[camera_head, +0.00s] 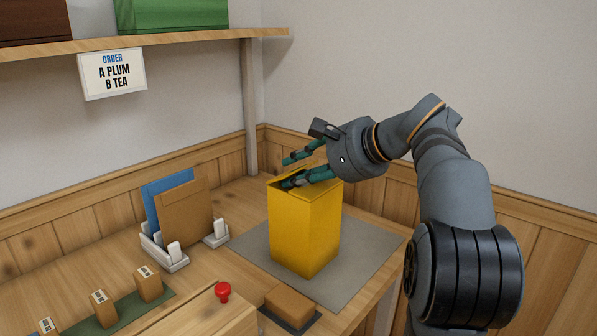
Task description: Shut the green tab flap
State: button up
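A tall yellow box (303,232) stands upright on a grey mat (362,262). Its top is partly covered by my gripper, and a dark gap shows near the top's left side. I cannot make out a green tab or tell how any flap stands. My gripper (286,173) is at the top of the box, pointing left, with its two teal fingers apart and nothing seen between them. The lower finger is at the box's top, by the dark gap; whether it touches is unclear. The upper finger is above it.
A white holder (166,257) with blue and brown folders stands left of the box. A red knob (222,291) on a wooden block, a brown block (289,306) and small labelled blocks (149,284) are in front. A shelf (150,42) with a sign (112,73) hangs behind.

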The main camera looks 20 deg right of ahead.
jog(key=v, duration=1.2)
jog(key=shift+c, duration=0.3)
